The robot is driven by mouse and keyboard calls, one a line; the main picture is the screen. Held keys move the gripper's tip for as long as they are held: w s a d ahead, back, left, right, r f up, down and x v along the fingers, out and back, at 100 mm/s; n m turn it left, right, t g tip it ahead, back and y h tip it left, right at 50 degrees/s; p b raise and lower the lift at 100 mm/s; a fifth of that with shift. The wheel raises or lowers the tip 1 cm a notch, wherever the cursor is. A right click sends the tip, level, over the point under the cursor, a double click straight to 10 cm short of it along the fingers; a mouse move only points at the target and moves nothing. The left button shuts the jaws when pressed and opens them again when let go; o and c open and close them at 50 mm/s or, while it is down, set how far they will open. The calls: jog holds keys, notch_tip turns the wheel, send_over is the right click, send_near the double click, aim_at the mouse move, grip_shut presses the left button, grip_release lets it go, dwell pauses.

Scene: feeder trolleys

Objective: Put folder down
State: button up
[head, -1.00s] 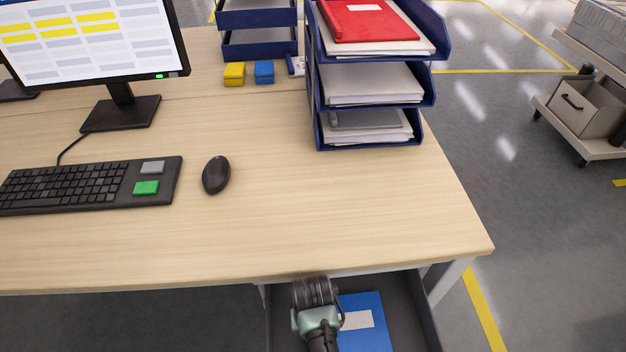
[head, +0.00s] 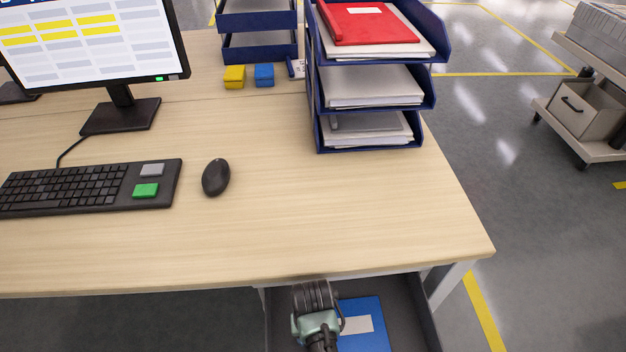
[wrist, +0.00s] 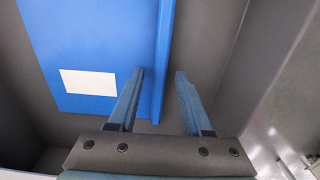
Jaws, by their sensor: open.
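A blue folder (head: 372,308) with a white label lies in the open drawer (head: 401,310) under the desk's front edge. In the wrist view the blue folder (wrist: 100,50) lies flat-looking on the grey drawer floor, its raised spine edge on the right. My gripper (wrist: 160,72) is open and empty. Its left finger is over the folder beside the spine, and its right finger is past the spine's outer side. I cannot tell whether either finger touches it. In the head view my wrist (head: 317,318) partly covers the folder's left side, and the fingers are hidden.
The desk top (head: 300,220) overhangs the back of the drawer. A blue letter tray stack (head: 318,125) with papers and a red folder (head: 365,24) stands on it. A keyboard (head: 70,187), mouse (head: 216,177) and monitor stand left. A trolley (head: 585,130) stands far right.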

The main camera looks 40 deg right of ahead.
notch_tip(320, 180, up, 12)
jog(key=p, duration=0.3)
jog(key=shift+p, duration=0.3)
jog(key=shift+f, duration=0.1)
